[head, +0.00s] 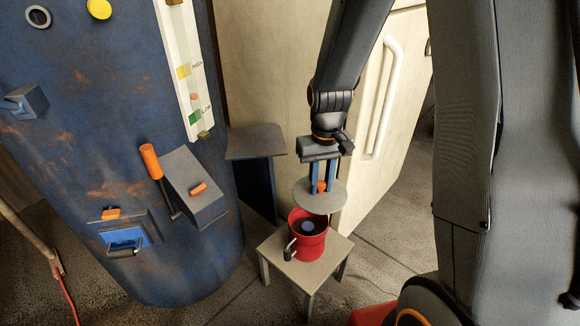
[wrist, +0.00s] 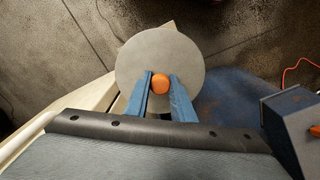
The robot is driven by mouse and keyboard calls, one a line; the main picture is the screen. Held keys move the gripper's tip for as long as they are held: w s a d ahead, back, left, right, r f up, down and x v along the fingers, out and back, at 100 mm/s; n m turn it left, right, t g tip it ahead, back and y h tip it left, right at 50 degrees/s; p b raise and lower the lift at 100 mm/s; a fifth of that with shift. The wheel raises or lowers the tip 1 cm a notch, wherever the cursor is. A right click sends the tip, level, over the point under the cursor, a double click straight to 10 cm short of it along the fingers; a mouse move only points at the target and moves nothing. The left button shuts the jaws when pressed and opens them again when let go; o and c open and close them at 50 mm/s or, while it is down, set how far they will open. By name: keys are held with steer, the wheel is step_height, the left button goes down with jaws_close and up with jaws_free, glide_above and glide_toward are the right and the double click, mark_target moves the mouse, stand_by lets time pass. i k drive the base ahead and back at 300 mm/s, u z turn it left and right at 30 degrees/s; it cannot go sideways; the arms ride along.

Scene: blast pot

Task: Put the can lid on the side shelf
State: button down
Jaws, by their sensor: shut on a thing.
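My gripper (head: 322,178) has its two blue fingers shut on the orange knob of the can lid (head: 318,198), a round grey disc. The lid is held level above the red can (head: 307,238), whose open top shows a dark inside with a pale round spot. In the wrist view the lid (wrist: 160,45) lies beyond the fingers (wrist: 160,85), with the orange knob between them. The side shelf (head: 256,142) is a flat grey plate beside the blue pot, to the left of my gripper, and its top is bare.
The red can stands on a small grey stool (head: 277,257). The big blue pot (head: 90,170) fills the left, with an orange-handled lever (head: 151,162) and a grey box (head: 190,190) jutting out. A cream cabinet (head: 385,120) with a white handle stands behind my arm.

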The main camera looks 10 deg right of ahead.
mark_target(256, 140)
steer(key=z, duration=2.4)
steer(key=k, duration=0.45)
steer(key=u, duration=2.05)
steer(key=i, duration=0.5)
steer(key=u, duration=0.05)
